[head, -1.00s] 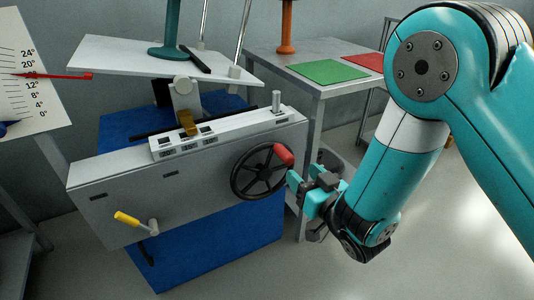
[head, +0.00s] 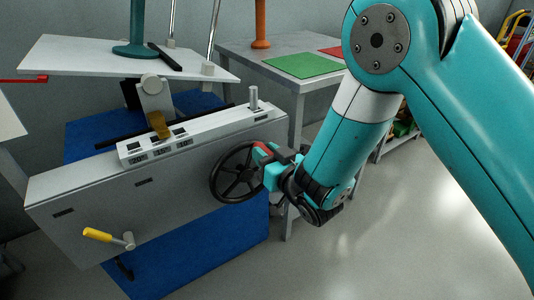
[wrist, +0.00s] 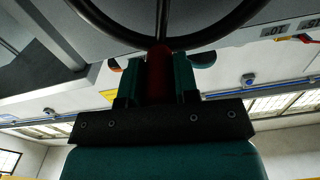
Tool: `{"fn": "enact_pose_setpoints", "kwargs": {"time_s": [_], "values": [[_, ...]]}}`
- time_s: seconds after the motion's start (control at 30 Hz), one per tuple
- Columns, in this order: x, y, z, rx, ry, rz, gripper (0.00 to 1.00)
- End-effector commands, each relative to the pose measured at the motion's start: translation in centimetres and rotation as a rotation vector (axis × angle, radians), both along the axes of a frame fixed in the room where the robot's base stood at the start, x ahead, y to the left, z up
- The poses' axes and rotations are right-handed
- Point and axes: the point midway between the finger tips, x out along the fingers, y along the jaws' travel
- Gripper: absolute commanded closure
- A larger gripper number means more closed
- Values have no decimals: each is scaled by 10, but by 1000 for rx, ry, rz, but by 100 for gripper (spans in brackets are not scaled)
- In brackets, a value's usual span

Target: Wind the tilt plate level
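The white tilt plate (head: 80,62) sits atop the grey machine (head: 95,200) and slopes down to the right in the head view. A black handwheel (head: 238,172) with a red handle (head: 263,147) is on the machine's front face. My gripper (head: 270,166) is at that handle. In the wrist view the red handle (wrist: 159,75) lies between my teal fingers (wrist: 159,85), with no clear gap on either side. The wheel rim (wrist: 205,38) crosses above it.
A yellow-handled crank (head: 98,235) sticks out of the machine's lower left. A teal post (head: 135,25) and a black bar (head: 165,56) are on the plate. A grey table (head: 240,50) with a green mat (head: 300,65) stands behind.

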Motion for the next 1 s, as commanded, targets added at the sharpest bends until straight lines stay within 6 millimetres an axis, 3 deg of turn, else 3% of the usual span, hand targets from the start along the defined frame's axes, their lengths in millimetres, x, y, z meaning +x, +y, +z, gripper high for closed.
{"fn": "enact_pose_setpoints", "kwargs": {"time_s": [0.1,0.53,1.0], "values": [[0,0,0,1,2,0,100],[1,1,-1,-31,-20,-1,100],[1,17,0,-153,-102,8,100]]}}
